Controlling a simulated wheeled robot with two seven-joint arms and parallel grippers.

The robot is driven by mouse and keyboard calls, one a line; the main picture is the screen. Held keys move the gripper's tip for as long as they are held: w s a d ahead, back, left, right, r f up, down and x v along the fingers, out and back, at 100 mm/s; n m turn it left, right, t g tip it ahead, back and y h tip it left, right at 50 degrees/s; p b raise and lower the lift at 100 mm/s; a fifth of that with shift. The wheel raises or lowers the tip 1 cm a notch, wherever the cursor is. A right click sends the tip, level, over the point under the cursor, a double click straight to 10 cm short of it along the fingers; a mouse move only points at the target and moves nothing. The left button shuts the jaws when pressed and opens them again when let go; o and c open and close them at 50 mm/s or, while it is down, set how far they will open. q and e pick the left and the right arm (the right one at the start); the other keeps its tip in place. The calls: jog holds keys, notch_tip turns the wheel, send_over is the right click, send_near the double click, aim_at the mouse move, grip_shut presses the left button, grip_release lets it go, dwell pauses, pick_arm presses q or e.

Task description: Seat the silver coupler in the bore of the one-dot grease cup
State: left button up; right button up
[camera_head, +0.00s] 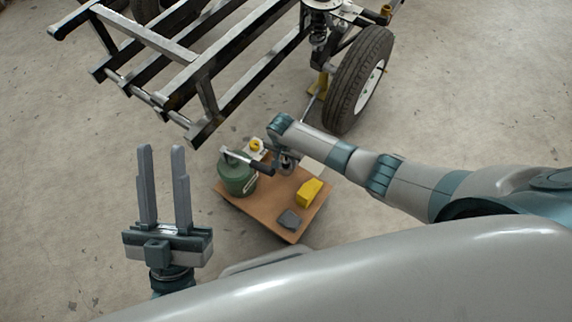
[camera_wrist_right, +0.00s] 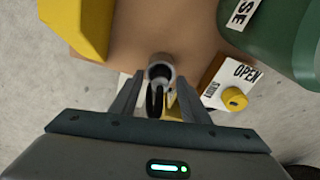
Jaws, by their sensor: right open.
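A silver ring-shaped part (camera_wrist_right: 160,66), which looks like the coupler, is at the fingertips of my right gripper (camera_wrist_right: 158,85) in the right wrist view. A dark looped piece sits just below it between the fingers. The right gripper is open around these parts; I cannot tell whether a finger touches them. In the head view the silver part (camera_head: 287,164) shows low over the board, beside the black handle. My left gripper (camera_head: 161,190) is open and empty, away to the left of the board. I cannot make out a one-dot grease cup in either view.
A brown board (camera_head: 275,222) carries a green canister (camera_head: 237,180) with a black-gripped lever (camera_head: 260,166), a yellow block (camera_head: 309,192) and a grey block (camera_head: 289,218). A white OPEN-labelled panel (camera_wrist_right: 215,84) has a yellow knob (camera_wrist_right: 234,99). A wheel (camera_head: 352,85) and metal frame stand behind.

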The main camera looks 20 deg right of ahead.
jog(key=shift+c, duration=0.7)
grip_shut()
jog(key=shift+r, duration=0.2)
